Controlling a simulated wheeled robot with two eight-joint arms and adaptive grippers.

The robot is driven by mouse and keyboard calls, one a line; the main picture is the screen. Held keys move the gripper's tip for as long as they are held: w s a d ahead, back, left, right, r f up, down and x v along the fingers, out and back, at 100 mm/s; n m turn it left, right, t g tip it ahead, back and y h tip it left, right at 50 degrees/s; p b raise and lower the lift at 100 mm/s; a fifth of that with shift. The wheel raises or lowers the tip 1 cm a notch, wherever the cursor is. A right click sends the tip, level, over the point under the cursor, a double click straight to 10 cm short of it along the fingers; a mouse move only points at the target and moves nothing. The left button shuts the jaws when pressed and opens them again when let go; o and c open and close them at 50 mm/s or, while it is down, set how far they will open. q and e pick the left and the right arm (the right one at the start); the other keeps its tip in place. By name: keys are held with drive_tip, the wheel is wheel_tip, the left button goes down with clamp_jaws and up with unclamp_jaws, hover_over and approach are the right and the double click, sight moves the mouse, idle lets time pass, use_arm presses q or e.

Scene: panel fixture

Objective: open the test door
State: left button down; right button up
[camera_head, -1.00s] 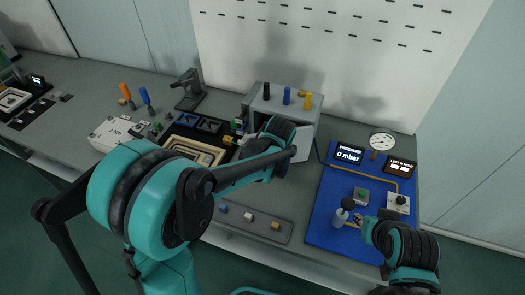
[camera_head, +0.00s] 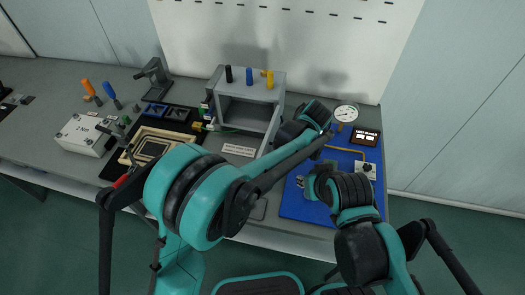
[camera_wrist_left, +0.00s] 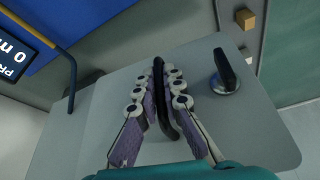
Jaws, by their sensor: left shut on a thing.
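The test box (camera_head: 278,92) is a grey box in the middle of the bench in the head view. Its door (camera_head: 273,130) stands swung outward at its right side, and the dark inside of the box shows. In the left wrist view the door (camera_wrist_left: 105,115) is a pale grey panel with a black bar handle (camera_wrist_left: 159,70) and a black turn knob (camera_wrist_left: 226,70). My left gripper (camera_wrist_left: 160,85) is shut on the handle; my forearm hides it in the head view. My right wrist (camera_head: 340,188) is over the blue mat; its fingers are hidden.
The blue mat (camera_head: 290,205) with a gauge (camera_head: 346,113) and small devices lies right of the box. A white box (camera_head: 85,135) and a black tray stand to the left. Colored pegs stand on top of the test box.

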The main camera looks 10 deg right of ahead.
use_arm(q)
drive_tip(key=shift+n, duration=0.4)
drive_tip(key=shift+d+p, duration=0.3)
drive_tip(key=shift+d, duration=2.25)
drive_tip(key=shift+f, duration=0.1)
drive_tip(key=c, duration=1.6)
unclamp_jaws()
drive_tip(key=shift+c, duration=0.2)
drive_tip(key=v, duration=1.2)
drive_tip(key=shift+d, duration=0.15)
drive_tip(key=shift+w, duration=0.2)
